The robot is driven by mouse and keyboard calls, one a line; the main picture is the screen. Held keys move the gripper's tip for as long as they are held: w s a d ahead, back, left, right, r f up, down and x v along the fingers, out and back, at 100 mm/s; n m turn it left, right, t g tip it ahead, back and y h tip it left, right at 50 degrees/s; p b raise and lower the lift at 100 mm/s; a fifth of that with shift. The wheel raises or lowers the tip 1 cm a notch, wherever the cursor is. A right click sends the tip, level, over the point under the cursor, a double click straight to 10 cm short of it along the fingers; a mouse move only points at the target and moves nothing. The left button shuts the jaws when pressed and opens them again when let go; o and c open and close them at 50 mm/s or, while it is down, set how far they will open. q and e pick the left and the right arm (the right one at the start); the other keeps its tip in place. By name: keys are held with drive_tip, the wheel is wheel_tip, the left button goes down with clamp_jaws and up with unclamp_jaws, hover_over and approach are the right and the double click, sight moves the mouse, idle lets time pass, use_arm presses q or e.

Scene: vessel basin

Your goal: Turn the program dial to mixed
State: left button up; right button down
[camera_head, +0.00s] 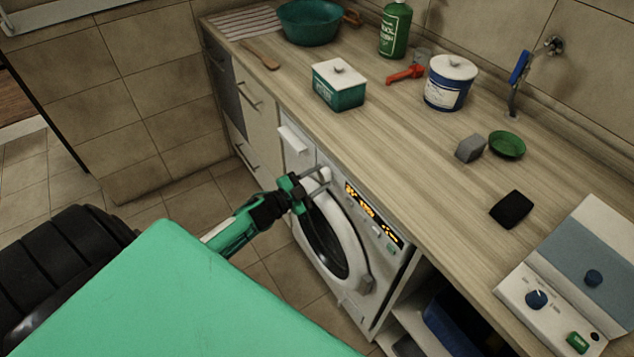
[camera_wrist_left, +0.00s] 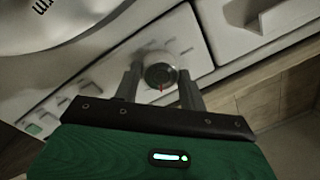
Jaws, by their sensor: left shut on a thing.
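The white washing machine (camera_head: 376,277) stands under the counter, with its round door and a lit orange display (camera_head: 372,214) on its front panel. My left gripper (camera_head: 321,181) is at the panel, left of the display. In the left wrist view the round program dial (camera_wrist_left: 158,73) sits between the two fingers of the left gripper (camera_wrist_left: 160,86), which is shut on it. The dial has a dark centre and a red mark that points toward the gripper body. Its labels are too blurred to read. In the head view the gripper hides the dial. My right gripper is not in view.
The wooden counter (camera_head: 420,150) above holds a teal lidded box (camera_head: 338,88), a blue and white canister (camera_head: 449,85), a green bottle (camera_head: 395,30) and a sponge (camera_head: 470,148). The floor before the machine is clear.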

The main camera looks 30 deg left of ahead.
use_arm(q)
drive_tip(key=m+b, duration=0.1)
drive_tip(key=m, duration=0.2)
drive_tip(key=shift+f, duration=0.15)
drive_tip(key=shift+m+b, duration=0.45)
drive_tip(key=shift+m, duration=0.45)
drive_tip(key=m+b, duration=0.2)
drive_tip(key=m, duration=0.1)
drive_tip(key=shift+h, duration=0.4)
drive_tip(key=m+b, duration=0.2)
drive_tip(key=m, duration=0.1)
drive_tip(key=shift+m, duration=0.3)
drive_tip(key=shift+m+b, duration=0.4)
drive_tip(key=shift+m, duration=0.3)
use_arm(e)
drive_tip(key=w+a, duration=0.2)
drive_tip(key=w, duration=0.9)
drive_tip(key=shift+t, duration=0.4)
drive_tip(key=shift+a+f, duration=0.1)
use_arm(q)
drive_tip(key=o, duration=1)
drive_tip(key=shift+a+h, duration=0.1)
drive_tip(key=shift+h, duration=0.2)
drive_tip(key=shift+c, duration=0.2)
